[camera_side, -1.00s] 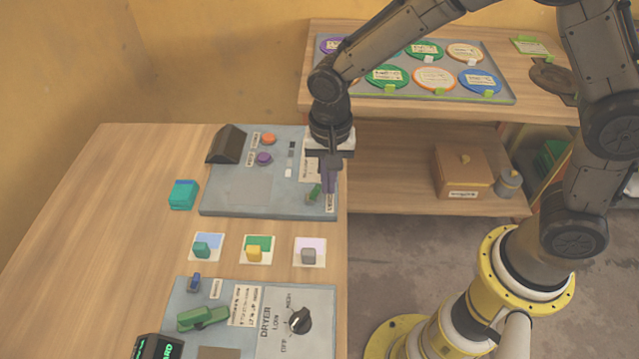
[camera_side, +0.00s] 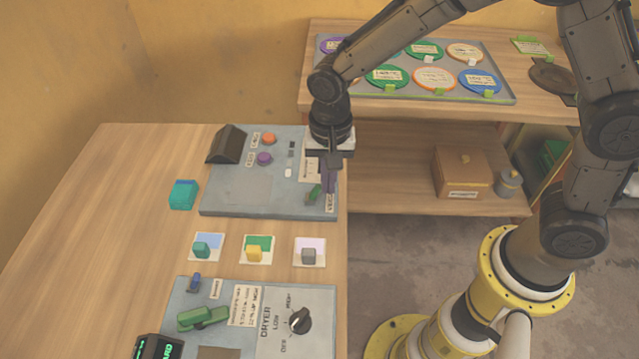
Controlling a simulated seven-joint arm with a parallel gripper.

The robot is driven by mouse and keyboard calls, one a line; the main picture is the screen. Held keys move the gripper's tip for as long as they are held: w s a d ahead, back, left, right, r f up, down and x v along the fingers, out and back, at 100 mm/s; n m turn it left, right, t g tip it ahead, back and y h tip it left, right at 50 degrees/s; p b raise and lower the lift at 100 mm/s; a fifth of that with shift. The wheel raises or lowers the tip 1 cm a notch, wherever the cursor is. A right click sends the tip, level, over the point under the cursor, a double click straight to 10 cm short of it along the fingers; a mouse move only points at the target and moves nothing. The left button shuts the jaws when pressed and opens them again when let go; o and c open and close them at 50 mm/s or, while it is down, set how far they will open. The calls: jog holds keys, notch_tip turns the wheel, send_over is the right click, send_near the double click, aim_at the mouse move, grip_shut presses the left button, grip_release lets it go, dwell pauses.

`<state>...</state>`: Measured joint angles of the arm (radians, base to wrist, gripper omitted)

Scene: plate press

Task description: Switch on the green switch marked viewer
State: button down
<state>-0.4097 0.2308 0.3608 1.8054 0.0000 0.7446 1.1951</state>
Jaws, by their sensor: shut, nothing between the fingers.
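The green switch (camera_side: 313,192) is a small green lever near the front right corner of the grey upper panel (camera_side: 245,207). A small label (camera_side: 331,203) stands just right of it; its writing is too small to read surely. My gripper (camera_side: 328,190) is shut and empty, pointing down over that corner. Its fingertips are right beside the lever, on its right side; I cannot tell whether they touch. The gripper hides part of the panel behind it.
The panel also carries an orange knob (camera_side: 268,139), a purple knob (camera_side: 264,158) and a dark block (camera_side: 226,144). A teal block (camera_side: 183,194) lies left of it. Colored blocks on cards and a dryer panel (camera_side: 270,345) with a dial (camera_side: 300,320) are nearer the camera.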

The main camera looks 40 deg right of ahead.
jog(key=shift+w+a, duration=0.9)
dwell(0.4)
jog(key=shift+s+d+r, duration=0.15)
jog(key=shift+r, duration=1.05)
jog(key=shift+s+d+r, duration=0.1)
jog(key=shift+r, duration=1.05)
jog(key=shift+s+d+r, duration=0.15)
jog(key=shift+r, duration=1.05)
jog(key=s+d+r+t, duration=0.4)
jog(key=s+d+r, duration=0.3)
jog(key=d+r, duration=0.55)
jog(key=s+d+f+n, duration=0.1)
jog(key=s+d+n, duration=0.1)
jog(key=s+n, duration=0.2)
jog(key=s+d+f+n+t, duration=0.1)
jog(key=s+d+n, duration=0.1)
jog(key=s+n, duration=0.3)
jog(key=s, duration=0.4)
jog(key=shift+f+t, duration=0.3)
jog(key=shift+f, duration=0.05)
